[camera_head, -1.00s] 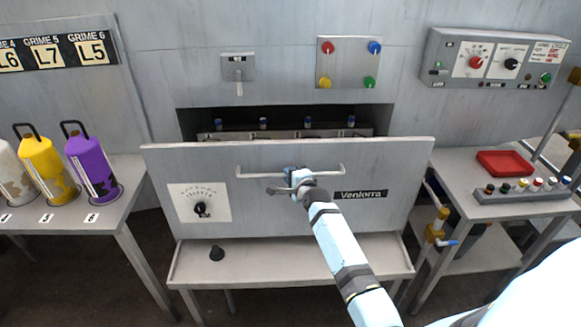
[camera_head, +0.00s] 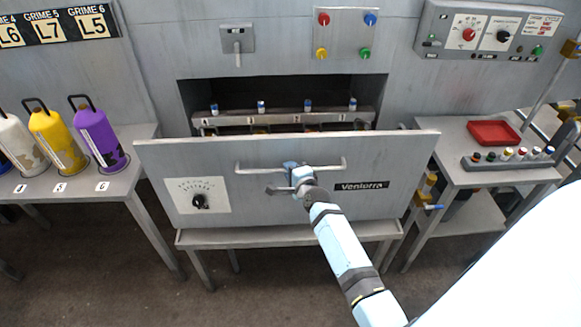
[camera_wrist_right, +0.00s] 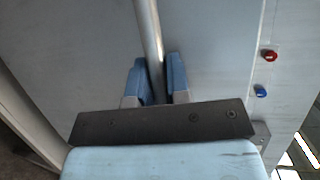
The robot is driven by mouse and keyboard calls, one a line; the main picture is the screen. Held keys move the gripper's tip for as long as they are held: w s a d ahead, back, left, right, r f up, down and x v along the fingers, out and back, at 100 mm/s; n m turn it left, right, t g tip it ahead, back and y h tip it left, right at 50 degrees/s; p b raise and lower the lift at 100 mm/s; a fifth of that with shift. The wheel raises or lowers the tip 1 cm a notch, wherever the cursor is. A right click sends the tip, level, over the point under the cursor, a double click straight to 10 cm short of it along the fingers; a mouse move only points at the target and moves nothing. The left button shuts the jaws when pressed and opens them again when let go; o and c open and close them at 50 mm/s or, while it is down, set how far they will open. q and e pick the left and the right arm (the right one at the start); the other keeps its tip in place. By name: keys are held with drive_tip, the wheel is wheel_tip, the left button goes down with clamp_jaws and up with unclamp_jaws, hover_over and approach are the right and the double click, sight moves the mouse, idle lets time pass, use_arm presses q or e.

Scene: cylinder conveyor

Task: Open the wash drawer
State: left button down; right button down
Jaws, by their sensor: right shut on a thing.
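The wash drawer (camera_head: 280,208) is a wide grey front panel with a dial on its left and a "Venlorra" label on its right. It stands out from the wall, partly open, and a rack inside shows behind its top edge. Its bar handle (camera_head: 255,170) runs across the upper middle of the panel. My right gripper (camera_head: 293,172) is shut on the handle. In the right wrist view the bar (camera_wrist_right: 148,35) passes between the two blue fingers (camera_wrist_right: 156,82). My left gripper is out of view.
A narrow grey table (camera_head: 210,236) stands under the drawer. A left table holds yellow (camera_head: 57,143) and purple (camera_head: 99,137) canisters. A right table carries a red tray (camera_head: 493,132) and a rack of small knobs (camera_head: 507,160). Open floor lies in front.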

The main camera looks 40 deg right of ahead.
drive_tip(key=c, duration=1.1)
unclamp_jaws()
drive_tip(key=shift+s+r+p, duration=0.15)
drive_tip(key=shift+s+p, duration=0.2)
drive_tip(key=p+v, duration=0.5)
drive_tip(key=v, duration=0.8)
drive_tip(key=shift+p, duration=0.3)
